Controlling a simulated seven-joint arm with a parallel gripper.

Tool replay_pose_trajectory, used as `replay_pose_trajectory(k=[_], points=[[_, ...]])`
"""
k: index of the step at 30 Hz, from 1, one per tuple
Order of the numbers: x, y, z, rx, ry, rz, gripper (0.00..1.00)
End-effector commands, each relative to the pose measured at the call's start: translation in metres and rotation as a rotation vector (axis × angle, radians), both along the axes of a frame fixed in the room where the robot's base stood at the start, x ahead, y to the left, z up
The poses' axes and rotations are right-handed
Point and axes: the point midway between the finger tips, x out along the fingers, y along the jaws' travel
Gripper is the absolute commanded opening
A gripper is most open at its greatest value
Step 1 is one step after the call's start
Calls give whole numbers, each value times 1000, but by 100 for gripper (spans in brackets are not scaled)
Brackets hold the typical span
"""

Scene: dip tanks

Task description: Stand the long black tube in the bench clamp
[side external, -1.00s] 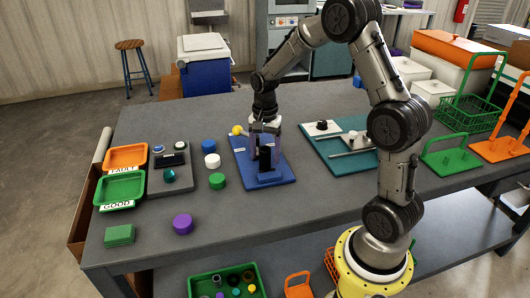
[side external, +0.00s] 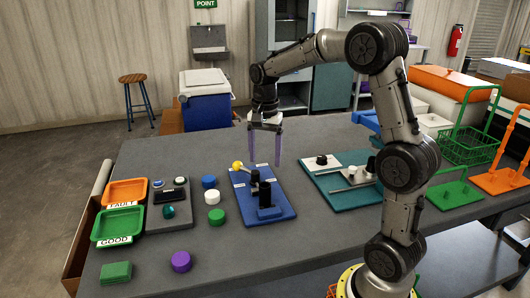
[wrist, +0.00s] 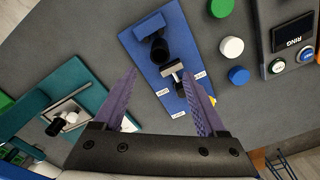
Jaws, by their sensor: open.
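The long black tube (side external: 265,192) stands upright on the blue board (side external: 284,209), against the blue bench clamp (side external: 268,213). In the wrist view the tube (wrist: 159,50) shows as a dark cylinder beside the blue clamp block (wrist: 148,25); how deep it sits is hard to tell. A second, thinner dark post (side external: 255,177) stands just behind it, with a pale T-shaped top in the wrist view (wrist: 173,69). My gripper (side external: 264,163) is open and empty, raised above the board's back part. Its purple fingers (wrist: 168,100) are apart, touching nothing.
A yellow ball (side external: 237,165) sits at the board's back left corner. Blue, white and green caps (side external: 216,217) stand to its left, near a grey button panel (side external: 169,205). A teal board (side external: 345,195) with a rod and small parts lies to the right.

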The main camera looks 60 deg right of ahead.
Motion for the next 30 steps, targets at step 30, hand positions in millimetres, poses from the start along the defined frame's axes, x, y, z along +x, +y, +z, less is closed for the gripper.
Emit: replay_pose_trajectory(k=[30], points=[[-198, 151, 43, -335, -411, 1335, 74]])
